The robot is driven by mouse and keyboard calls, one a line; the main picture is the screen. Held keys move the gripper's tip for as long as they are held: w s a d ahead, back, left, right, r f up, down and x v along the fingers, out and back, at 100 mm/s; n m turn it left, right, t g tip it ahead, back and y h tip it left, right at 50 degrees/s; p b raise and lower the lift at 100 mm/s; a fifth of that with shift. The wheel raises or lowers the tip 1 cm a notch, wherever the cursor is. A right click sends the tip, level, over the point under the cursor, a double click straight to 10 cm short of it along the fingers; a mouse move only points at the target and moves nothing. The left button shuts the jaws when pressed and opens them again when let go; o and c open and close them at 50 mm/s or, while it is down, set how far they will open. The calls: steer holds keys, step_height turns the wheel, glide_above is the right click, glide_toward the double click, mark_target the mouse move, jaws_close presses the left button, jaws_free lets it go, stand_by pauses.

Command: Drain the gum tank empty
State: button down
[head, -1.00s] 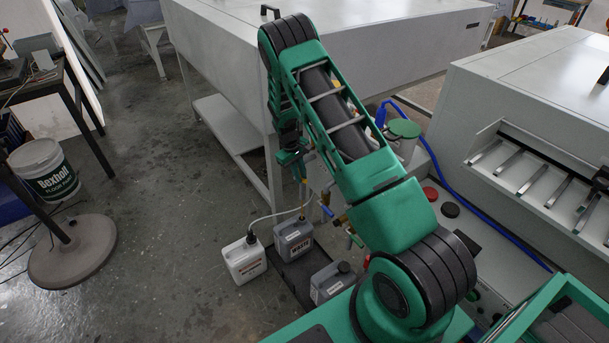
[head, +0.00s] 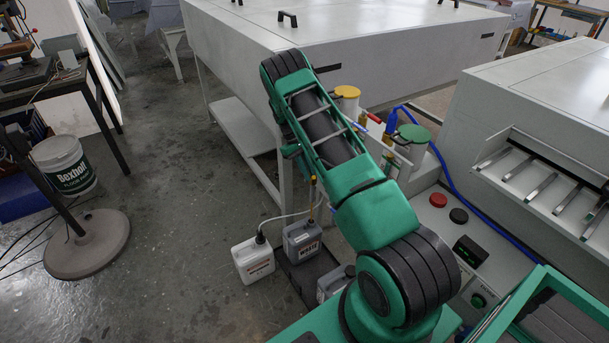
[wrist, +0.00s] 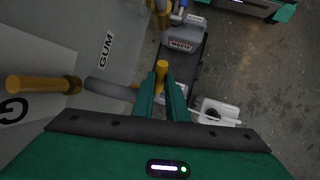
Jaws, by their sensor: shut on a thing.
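In the wrist view, a grey wall beside my gripper carries a GUM label (wrist: 106,50). My gripper (wrist: 163,88) is shut on a yellow valve handle (wrist: 161,69), whose end stands between the fingertips. A grey pipe (wrist: 108,90) runs behind the fingers. In the head view, the yellow-lidded tank (head: 347,92) stands behind my arm, its lower part hidden. The grey WASTE can (head: 302,240) stands on the floor below, and it also shows in the wrist view (wrist: 182,42). My fingertips are hidden in the head view.
A white jug (head: 253,260) with a hose stands left of the WASTE can, and another grey can (head: 334,281) stands right of it. Open floor lies to the left.

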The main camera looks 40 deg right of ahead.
steer(key=shift+w+a, duration=0.15)
steer(key=c, duration=1.7)
jaws_free()
steer(key=shift+c, duration=0.2)
steer(key=shift+r, duration=0.1)
